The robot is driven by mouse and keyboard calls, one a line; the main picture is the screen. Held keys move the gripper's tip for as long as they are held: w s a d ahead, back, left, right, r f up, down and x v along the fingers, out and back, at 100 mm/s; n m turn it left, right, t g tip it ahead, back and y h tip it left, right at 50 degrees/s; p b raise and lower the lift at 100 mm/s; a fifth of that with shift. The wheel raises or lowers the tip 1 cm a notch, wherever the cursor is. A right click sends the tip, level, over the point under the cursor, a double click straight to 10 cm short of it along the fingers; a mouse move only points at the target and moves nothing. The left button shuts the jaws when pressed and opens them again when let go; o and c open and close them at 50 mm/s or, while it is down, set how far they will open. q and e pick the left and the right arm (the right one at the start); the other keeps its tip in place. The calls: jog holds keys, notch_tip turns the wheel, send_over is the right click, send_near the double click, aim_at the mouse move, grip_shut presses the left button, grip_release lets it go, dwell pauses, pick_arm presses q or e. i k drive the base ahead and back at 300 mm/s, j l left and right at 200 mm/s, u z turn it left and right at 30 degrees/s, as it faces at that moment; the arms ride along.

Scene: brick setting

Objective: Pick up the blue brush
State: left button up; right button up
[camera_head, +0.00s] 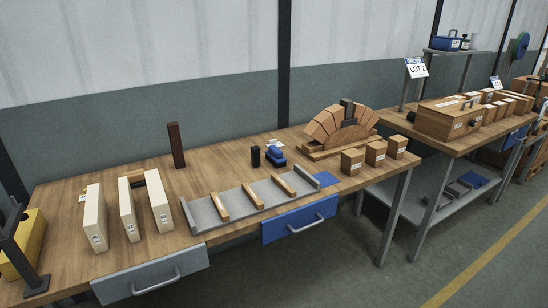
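A small blue object (276,157), which looks like the blue brush, lies on the wooden workbench (120,257) behind the grey tray. A small white piece shows just behind it. A small dark upright block (255,157) stands close to its left. Its bristles and handle are too small to make out. Neither of my grippers is in view.
A grey tray (203,217) with wooden strips lies in front of the blue object. Pale upright slabs (127,210) stand left, and a brick arch (340,127) right. Small wooden blocks (352,162) stand near the right front edge. A tall brown post (176,146) stands at the back.

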aim_at(274, 155)
jog(key=i+l, duration=0.25)
jog(key=i+l+u, duration=0.15)
jog(key=l, duration=0.25)
jog(key=i+l, duration=0.25)
jog(key=i+l+u, duration=0.1)
jog(key=i+l, duration=0.15)
jog(key=l, duration=0.15)
jog(key=i+l, duration=0.15)
jog(key=l, duration=0.25)
jog(key=i+l+u, duration=0.15)
jog(key=i+l, duration=0.25)
jog(key=l, duration=0.3)
